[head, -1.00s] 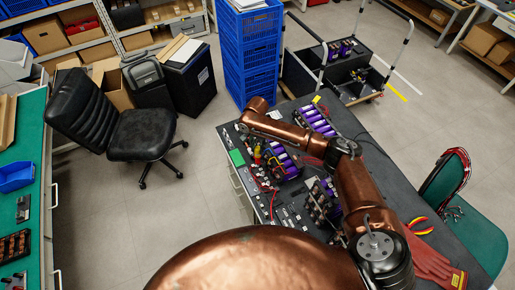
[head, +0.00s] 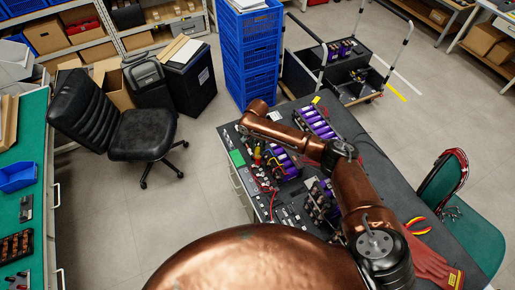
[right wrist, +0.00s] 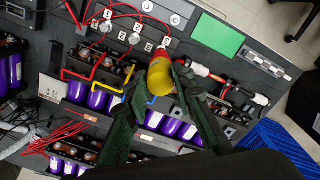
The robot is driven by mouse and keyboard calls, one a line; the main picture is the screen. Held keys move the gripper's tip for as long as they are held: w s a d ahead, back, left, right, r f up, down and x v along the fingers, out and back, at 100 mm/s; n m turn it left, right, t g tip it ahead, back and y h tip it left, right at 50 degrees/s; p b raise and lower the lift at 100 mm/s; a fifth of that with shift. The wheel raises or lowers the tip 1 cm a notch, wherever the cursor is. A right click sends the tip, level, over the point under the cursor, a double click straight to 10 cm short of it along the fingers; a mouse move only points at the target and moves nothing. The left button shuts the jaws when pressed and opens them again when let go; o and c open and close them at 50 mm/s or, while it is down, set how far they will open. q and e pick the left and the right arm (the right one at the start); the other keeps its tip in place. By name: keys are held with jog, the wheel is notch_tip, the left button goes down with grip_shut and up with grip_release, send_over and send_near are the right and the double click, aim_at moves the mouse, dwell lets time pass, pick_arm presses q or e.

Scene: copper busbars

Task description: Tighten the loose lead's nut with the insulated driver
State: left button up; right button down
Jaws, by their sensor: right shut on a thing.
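The insulated driver, with a yellow and red handle (right wrist: 160,80), is between the fingers of my right gripper (right wrist: 157,88) in the right wrist view. The gripper is shut on it. Its red end points toward the numbered posts on the dark panel; its tip is hidden or too small to see. In the head view my right arm reaches over the bench. My left gripper is not in view.
The dark bench (head: 400,180) carries cell modules (head: 315,122), red gloves (head: 432,262) and loose wires. A green card (right wrist: 217,36) lies on the panel. Blue crates (head: 248,60) stand behind the bench, with a cart (head: 325,75) at the back right.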

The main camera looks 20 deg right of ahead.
dwell(0.4)
jog(key=shift+n+p, duration=0.45)
jog(key=shift+n, duration=0.65)
jog(key=n+p, duration=0.1)
jog(key=n, duration=1.1)
jog(key=shift+d, duration=0.1)
jog(key=n, duration=0.6)
jog(key=shift+n, duration=0.4)
jog(key=n, duration=0.6)
jog(key=shift+w+n+b, duration=0.1)
jog(key=shift+n+b, duration=0.2)
